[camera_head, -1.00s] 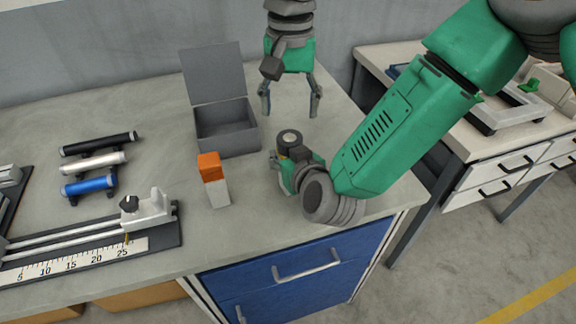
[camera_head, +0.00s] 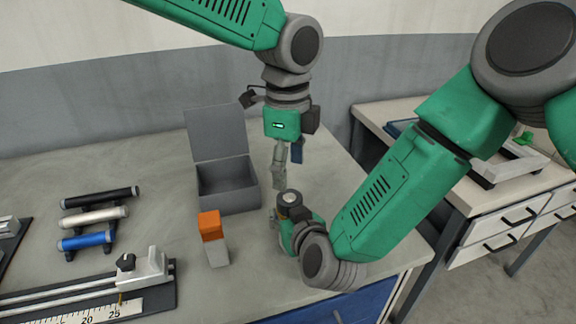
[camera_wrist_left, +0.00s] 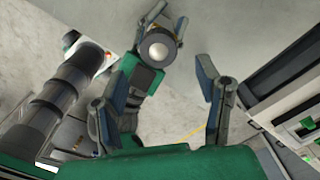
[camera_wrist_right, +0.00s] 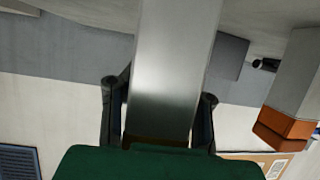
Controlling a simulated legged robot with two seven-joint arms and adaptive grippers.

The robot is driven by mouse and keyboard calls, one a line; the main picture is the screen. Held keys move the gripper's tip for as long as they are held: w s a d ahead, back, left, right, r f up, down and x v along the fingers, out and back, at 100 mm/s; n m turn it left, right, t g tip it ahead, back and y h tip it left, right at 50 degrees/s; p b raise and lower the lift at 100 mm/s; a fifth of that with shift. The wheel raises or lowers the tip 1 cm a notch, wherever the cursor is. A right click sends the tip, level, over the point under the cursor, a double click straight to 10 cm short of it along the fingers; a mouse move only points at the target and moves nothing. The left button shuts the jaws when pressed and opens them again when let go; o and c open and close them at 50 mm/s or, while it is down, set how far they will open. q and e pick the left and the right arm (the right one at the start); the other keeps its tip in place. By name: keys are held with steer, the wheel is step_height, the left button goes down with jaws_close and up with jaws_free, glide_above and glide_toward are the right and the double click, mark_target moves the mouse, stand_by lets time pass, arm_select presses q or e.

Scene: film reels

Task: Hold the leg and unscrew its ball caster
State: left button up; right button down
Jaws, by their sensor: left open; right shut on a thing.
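The leg is a grey metal bar (camera_wrist_right: 172,60) seen close up in the right wrist view, between the fingers of my right gripper (camera_wrist_right: 160,105). In the head view the leg is mostly hidden by the right gripper, low over the bench. The ball caster (camera_head: 290,198) faces up there, a pale round ball in a dark housing; it also shows in the left wrist view (camera_wrist_left: 157,47). My left gripper (camera_head: 286,175) is open and points down just above the caster. In the left wrist view its two fingers are spread, with the caster beyond them.
An open grey box (camera_head: 228,187) stands behind and left of the caster. Black, white and blue cylinders (camera_head: 98,215) and a ruler fixture (camera_head: 110,290) lie farther left. A second table (camera_head: 480,200) is at right.

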mark_target(288, 198)
arm_select(q)
steer(key=m, duration=0.6)
steer(key=shift+a+m, duration=0.1)
steer(key=shift+m, duration=0.3)
steer(key=m, duration=0.3)
steer(key=shift+s+m, duration=0.1)
steer(key=shift+m, duration=0.3)
steer(key=m, duration=0.3)
steer(key=shift+f+m, duration=0.1)
steer(key=shift+m, duration=0.3)
steer(key=shift+f, duration=3.95)
steer(key=c, duration=1.2)
steer(key=n, duration=0.4)
steer(key=shift+n, duration=0.3)
steer(key=n, duration=0.5)
steer(key=shift+n, duration=0.3)
